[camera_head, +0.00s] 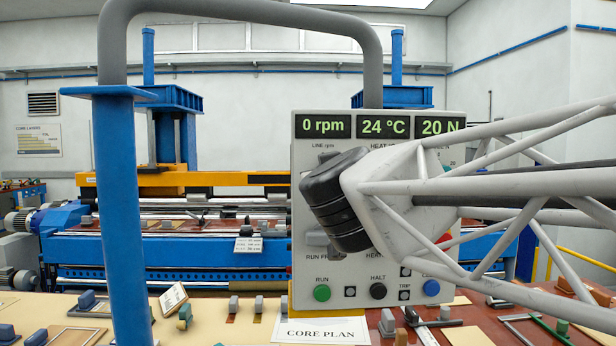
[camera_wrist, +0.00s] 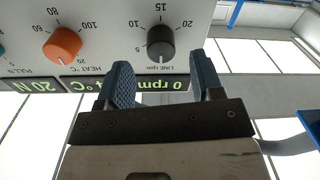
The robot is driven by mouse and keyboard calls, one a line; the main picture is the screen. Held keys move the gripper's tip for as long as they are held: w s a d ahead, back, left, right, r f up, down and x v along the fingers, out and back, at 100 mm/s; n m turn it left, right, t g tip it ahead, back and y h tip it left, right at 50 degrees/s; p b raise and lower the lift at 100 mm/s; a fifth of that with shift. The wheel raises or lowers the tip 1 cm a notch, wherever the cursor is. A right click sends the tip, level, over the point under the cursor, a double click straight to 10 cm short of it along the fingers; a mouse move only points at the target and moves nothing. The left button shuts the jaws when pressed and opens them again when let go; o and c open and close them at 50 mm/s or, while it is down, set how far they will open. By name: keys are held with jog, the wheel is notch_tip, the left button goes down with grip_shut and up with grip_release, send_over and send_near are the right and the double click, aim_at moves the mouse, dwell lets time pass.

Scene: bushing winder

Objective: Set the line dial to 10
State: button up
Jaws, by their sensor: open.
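The line dial (camera_wrist: 160,43) is a black round knob on the pale control panel (camera_head: 300,270). In the wrist view it appears upside down, with scale numbers around it and a white mark toward the "LINE rpm" label. The rpm display (camera_head: 323,126) reads 0 rpm. My gripper (camera_wrist: 162,72) is open and empty. Its two blue-grey fingers sit on either side of the dial's column, with the tips near the dial's label side; contact is not visible. In the head view my arm hides the dial and the gripper fingers.
An orange HEAT dial (camera_wrist: 62,44) sits beside the line dial. Displays read 24 °C (camera_head: 384,126) and 20 N (camera_head: 437,125). A green RUN button (camera_head: 322,293), black HALT button (camera_head: 378,291) and blue button (camera_head: 431,288) line the panel's bottom. A blue post (camera_head: 122,200) stands left.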

jog(key=shift+w, duration=2.05)
jog(key=c, duration=0.9)
